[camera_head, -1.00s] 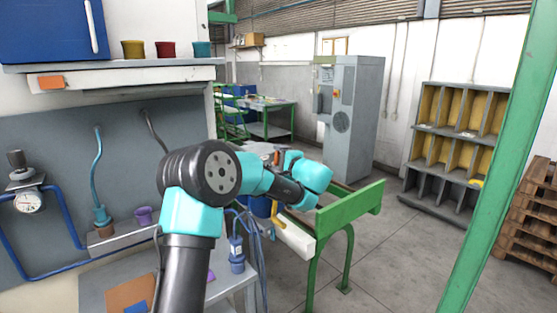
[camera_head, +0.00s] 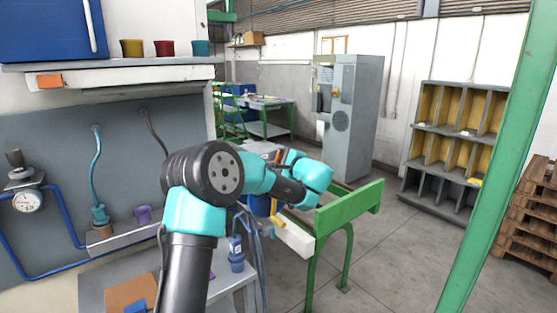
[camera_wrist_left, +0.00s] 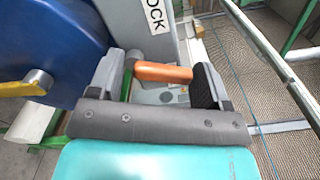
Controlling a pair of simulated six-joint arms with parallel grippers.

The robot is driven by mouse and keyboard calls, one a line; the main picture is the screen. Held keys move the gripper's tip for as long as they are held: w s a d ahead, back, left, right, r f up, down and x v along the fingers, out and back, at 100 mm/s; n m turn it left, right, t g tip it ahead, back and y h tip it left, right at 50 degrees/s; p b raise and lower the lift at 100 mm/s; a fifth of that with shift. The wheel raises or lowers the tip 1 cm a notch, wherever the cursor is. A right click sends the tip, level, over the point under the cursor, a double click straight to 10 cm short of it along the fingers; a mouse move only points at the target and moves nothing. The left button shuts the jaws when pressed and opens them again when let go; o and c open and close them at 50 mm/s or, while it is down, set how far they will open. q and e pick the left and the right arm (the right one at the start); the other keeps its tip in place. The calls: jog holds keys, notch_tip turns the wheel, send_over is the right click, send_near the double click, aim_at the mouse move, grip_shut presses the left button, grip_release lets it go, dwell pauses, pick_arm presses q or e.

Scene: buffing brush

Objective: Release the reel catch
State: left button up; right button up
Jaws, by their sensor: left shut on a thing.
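An orange catch handle (camera_wrist_left: 162,73) lies crosswise between the two dark fingers of my left gripper (camera_wrist_left: 158,77) in the left wrist view. The gripper is shut on it. A grey plate with a label (camera_wrist_left: 155,18), partly readable as "OCK", stands just beyond the handle. The large blue reel (camera_wrist_left: 45,45) fills the left of that view, with a yellow part (camera_wrist_left: 25,85) in front of it. My right gripper is in neither view.
A green-framed bench (camera_head: 348,207) extends right of the reel. A grey side table (camera_head: 225,283) with blue cables (camera_head: 258,265) stands near the arm. A grey cabinet (camera_head: 352,115) and pigeonhole shelf (camera_head: 455,145) stand farther back, with open floor before them.

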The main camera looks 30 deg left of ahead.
pick_arm(q)
jog(key=shift+r, duration=0.5)
jog(key=o, duration=0.7)
jog(key=shift+f, duration=0.15)
jog(key=shift+f, duration=0.2)
jog(key=shift+d, duration=0.15)
jog(key=v, duration=1.7)
jog(key=shift+d, duration=0.1)
